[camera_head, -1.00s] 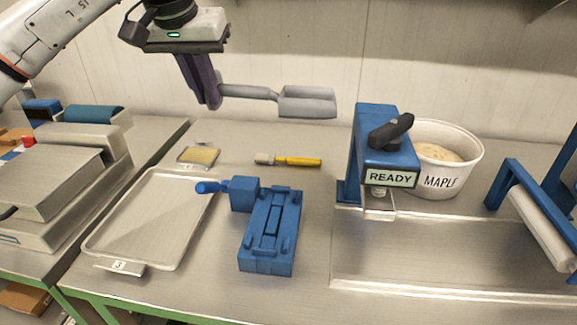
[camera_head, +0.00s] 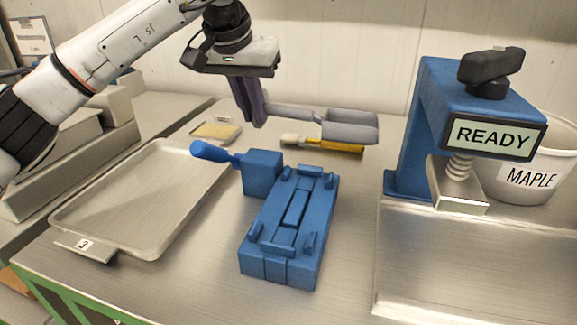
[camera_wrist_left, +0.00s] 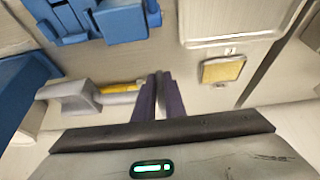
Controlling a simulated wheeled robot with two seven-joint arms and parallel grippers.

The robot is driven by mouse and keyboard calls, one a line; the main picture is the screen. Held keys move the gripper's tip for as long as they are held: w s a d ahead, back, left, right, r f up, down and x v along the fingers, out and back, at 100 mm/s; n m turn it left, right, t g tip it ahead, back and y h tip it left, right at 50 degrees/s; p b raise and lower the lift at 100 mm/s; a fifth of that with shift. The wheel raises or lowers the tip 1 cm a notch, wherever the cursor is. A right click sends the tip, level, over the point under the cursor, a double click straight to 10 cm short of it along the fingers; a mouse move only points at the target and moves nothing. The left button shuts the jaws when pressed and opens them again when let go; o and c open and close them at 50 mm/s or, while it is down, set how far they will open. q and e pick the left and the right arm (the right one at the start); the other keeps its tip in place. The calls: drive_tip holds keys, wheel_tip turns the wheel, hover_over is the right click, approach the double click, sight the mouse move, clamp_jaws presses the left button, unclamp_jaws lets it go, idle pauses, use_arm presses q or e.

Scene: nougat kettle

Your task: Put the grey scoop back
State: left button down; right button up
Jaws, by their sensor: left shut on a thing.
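My left gripper (camera_head: 256,112) is shut on the handle of the grey scoop (camera_head: 350,128). The scoop is held level above the table, its pan pointing right in the head view. In the head view it partly covers a brush with a yellow handle (camera_head: 340,147). In the left wrist view the scoop (camera_wrist_left: 72,102) extends left from the dark fingers (camera_wrist_left: 158,85), with the yellow handle (camera_wrist_left: 120,87) beside it. A tub marked MAPLE (camera_head: 530,182) stands at the right, partly behind a blue press (camera_head: 430,105). My right gripper is out of view.
A blue fixture (camera_head: 290,222) with a lever (camera_head: 210,152) stands in front of the scoop. A metal tray (camera_head: 130,205) lies to the left, with a small yellow-topped plate (camera_head: 215,131) behind it. The press carries a READY sign (camera_head: 493,137). Bare table lies between fixture and press.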

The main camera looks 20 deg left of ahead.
use_arm(q)
wheel_tip(320, 180, down, 8)
drive_tip(key=shift+b, duration=0.55)
drive_tip(key=shift+f, duration=0.1)
drive_tip(key=c, duration=1.8)
unclamp_jaws()
drive_tip(key=p+v, duration=0.1)
drive_tip(key=v, duration=1.1)
